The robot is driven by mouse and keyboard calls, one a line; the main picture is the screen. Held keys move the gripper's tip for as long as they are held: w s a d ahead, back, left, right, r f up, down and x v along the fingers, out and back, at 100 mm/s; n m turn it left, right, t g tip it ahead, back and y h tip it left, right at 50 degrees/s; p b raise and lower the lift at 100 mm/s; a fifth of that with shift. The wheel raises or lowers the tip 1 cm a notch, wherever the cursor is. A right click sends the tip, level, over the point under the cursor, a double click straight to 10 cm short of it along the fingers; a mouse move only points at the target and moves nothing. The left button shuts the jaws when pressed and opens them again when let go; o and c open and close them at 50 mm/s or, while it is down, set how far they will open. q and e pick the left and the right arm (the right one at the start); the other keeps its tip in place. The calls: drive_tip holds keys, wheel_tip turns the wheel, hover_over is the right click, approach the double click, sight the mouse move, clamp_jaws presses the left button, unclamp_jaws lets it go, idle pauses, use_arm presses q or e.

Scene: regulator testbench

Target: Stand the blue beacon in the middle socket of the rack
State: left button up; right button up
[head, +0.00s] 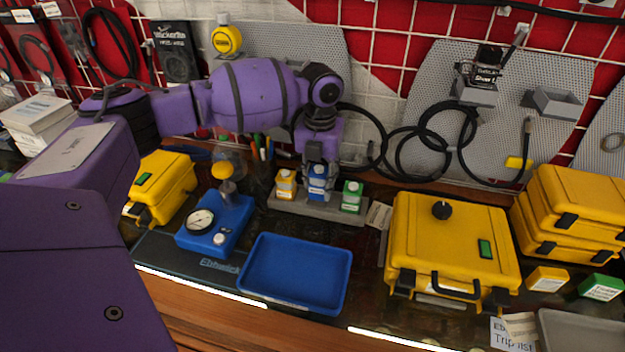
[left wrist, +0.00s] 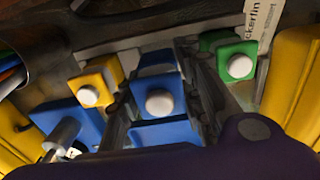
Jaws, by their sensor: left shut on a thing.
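The grey rack (head: 318,209) stands at the back of the bench, below the pegboards. The blue beacon (head: 318,184) is upright at the middle of the rack, between a yellow beacon (head: 286,184) on the left and a green beacon (head: 351,197) on the right. My left gripper (head: 319,172) points down from above and is shut on the blue beacon. In the left wrist view the blue beacon (left wrist: 158,88) with its white button lies between the fingers. Whether its base is fully seated in the socket is hidden. My right gripper is out of view.
A blue tray (head: 296,310) is empty in front of the rack. A blue gauge unit (head: 231,212) stands to its left. A closed yellow case (head: 450,235) stands right of the tray. Loose yellow (head: 547,279) and green (head: 600,287) blocks lie at far right.

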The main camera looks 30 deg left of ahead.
sight(319, 189)
use_arm(q)
drive_tip(key=shift+w+f, duration=0.1)
drive_tip(key=shift+f, duration=1.55)
drive_tip(key=shift+f, duration=0.15)
drive_tip(key=o, duration=1.2)
drive_tip(key=shift+o, duration=0.2)
wheel_tip(319, 189, up, 12)
drive_tip(key=shift+r, duration=0.2)
drive_tip(key=shift+f, duration=0.1)
